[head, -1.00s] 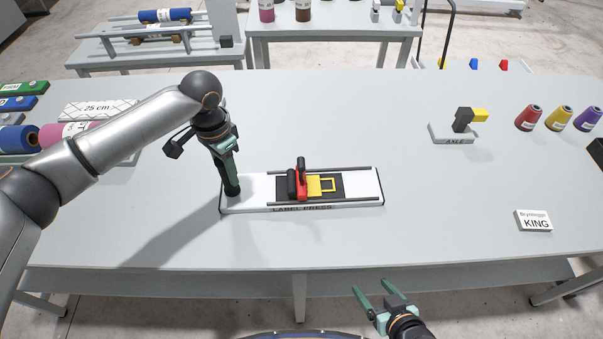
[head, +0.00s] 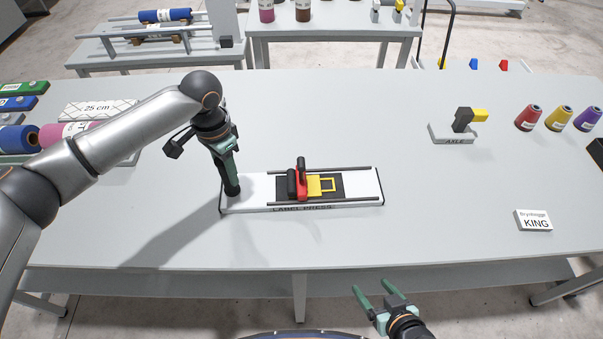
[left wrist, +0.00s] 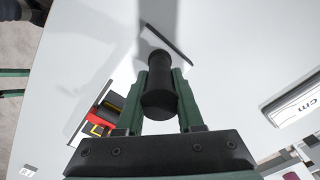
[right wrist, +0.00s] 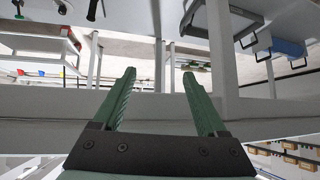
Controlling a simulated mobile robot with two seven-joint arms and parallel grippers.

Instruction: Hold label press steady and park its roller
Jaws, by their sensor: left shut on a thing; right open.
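The label press (head: 350,200) is a white board with dark rails, lying flat on the table. On it sit a black roller (head: 291,184) with a red handle (head: 301,178) and a yellow frame (head: 328,184), over a dark plate. My left gripper (head: 231,188) is shut on a black upright post at the press's left end; the post (left wrist: 158,85) shows between its fingers in the left wrist view. My right gripper (head: 378,292) is open and empty, in front of the table's near edge; its spread fingers also show in the right wrist view (right wrist: 160,95).
A holder marked AXLE (head: 455,139) stands at the back right, near several thread cones (head: 558,119). A KING label box (head: 533,220) lies at the right. Fabric rolls (head: 68,133) and a 25 cm block (head: 98,109) are at the left.

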